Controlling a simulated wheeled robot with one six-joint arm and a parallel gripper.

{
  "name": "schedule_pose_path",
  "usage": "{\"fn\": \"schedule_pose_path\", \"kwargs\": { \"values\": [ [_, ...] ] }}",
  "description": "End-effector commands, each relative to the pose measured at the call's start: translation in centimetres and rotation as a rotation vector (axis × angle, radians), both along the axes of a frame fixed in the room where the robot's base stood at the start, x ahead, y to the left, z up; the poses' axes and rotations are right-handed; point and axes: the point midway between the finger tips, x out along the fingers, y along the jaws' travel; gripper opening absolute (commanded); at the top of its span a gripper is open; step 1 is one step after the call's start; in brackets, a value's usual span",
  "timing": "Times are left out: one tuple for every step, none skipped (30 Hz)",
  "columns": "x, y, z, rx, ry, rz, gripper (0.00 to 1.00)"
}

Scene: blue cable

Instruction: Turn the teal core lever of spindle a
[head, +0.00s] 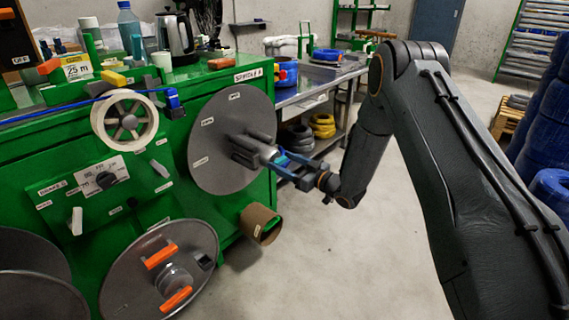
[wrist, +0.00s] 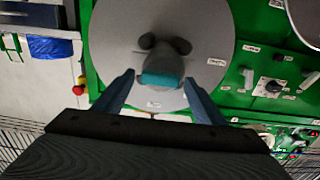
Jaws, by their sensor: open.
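Spindle A's grey disc (head: 229,118) stands upright on the front of the green machine, with its label above. A grey core with prongs sticks out from its middle. The teal lever (wrist: 162,80) shows at the end of the core (wrist: 160,58) in the wrist view. In the head view I cannot tell it clearly from my blue fingers. My gripper (head: 287,166) is at the core's end. In the wrist view its fingers (wrist: 158,82) are apart, one on each side of the lever, with gaps visible between them and it.
A white guide wheel (head: 124,121) with a blue cable is at the left. A lower disc with orange clamps (head: 160,257) and a brown tube (head: 260,223) are below. A bench (head: 305,95) stands behind. The floor (head: 330,255) beneath my arm is clear.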

Motion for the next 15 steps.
{"fn": "schedule_pose_path", "kwargs": {
  "values": [
    [0.02,0.03,-0.01,0.0,0.0,0.0,0.64],
    [0.02,0.03,-0.02,0.0,0.0,0.0,0.64],
    [0.02,0.02,-0.01,0.0,0.0,0.0,0.64],
    [0.01,0.02,-0.02,0.0,0.0,0.0,0.64],
    [0.01,0.02,-0.02,0.0,0.0,0.0,0.64],
    [0.01,0.02,-0.02,-0.001,0.001,0.0,0.62],
    [0.01,0.02,-0.02,-0.001,0.001,0.0,0.57],
    [0.01,0.02,-0.02,-0.001,0.001,0.0,0.52],
    [0.01,0.01,-0.02,-0.001,0.001,0.0,0.46],
    [0.01,0.01,-0.02,-0.001,0.001,0.0,0.4],
    [0.01,0.01,-0.02,-0.001,0.001,0.0,0.35],
    [0.01,0.01,-0.02,-0.001,0.001,0.0,0.29],
    [0.01,0.01,-0.02,-0.001,0.001,0.0,0.24],
    [0.0,0.01,-0.02,-0.001,0.001,0.0,0.23],
    [0.0,0.01,-0.02,-0.001,0.001,0.0,0.23]
  ]
}}
